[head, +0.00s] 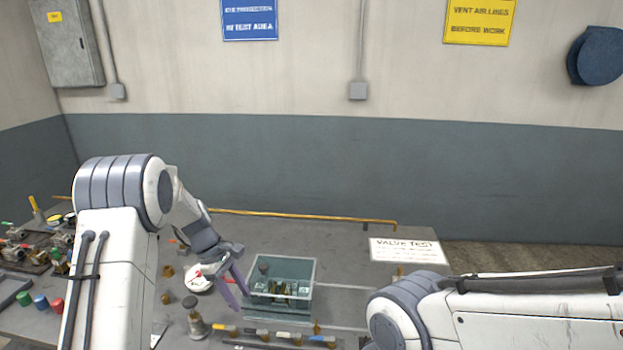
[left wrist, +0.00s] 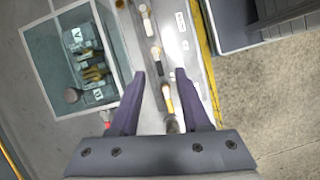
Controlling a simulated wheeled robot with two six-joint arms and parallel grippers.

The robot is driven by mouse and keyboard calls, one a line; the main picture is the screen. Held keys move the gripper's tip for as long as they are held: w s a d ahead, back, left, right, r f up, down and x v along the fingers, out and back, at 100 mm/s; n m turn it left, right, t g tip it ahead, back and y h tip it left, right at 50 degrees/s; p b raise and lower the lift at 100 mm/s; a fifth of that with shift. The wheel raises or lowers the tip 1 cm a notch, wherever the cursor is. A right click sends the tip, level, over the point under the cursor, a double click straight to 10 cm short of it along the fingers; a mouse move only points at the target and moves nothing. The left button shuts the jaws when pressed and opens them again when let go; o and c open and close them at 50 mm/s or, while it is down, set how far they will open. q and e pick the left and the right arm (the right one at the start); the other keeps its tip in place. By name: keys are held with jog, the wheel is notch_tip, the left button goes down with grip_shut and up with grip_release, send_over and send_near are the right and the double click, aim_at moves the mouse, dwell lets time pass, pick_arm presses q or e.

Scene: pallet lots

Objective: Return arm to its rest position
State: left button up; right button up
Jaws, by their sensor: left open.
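My left arm (head: 110,250) comes in from the left in the head view and bends down over the grey table. Its gripper (head: 236,290) has purple fingers and hangs just left of the grey-green bin (head: 270,317), open and empty. In the left wrist view, the open gripper (left wrist: 160,75) shows with its fingers apart, and the bin (left wrist: 115,45) is to their left. A yellow-and-black handled tool (left wrist: 167,98) shows between the fingers, lying on the table below. My right arm (head: 530,310) crosses the lower right of the head view; its gripper is out of sight.
The bin holds several green-labelled parts (left wrist: 85,55). Handled tools (head: 283,335) lie in a row in front of it. Valves and fittings (head: 62,262) crowd the table's left side. A white dish (head: 197,280) and a metal valve (head: 195,318) stand near the gripper. A valve test card (head: 408,250) is right.

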pick_arm(q)
jog(key=s+d+r+m+y+b, duration=0.1)
jog(key=s+d+r+m, duration=0.3)
jog(key=s+d+m, duration=0.3)
jog(key=s+d+r+m+y, duration=0.1)
jog(key=s+d+r+m, duration=0.4)
jog(key=s+d, duration=0.35)
jog(key=s+d+m+y, duration=0.1)
jog(key=s+d+m, duration=0.1)
jog(key=s+m, duration=0.8)
jog(key=s+b, duration=0.1)
jog(key=s, duration=0.5)
jog(key=shift+d+r+m+t, duration=0.15)
jog(key=shift+m+t, duration=0.15)
jog(key=shift+m, duration=0.1)
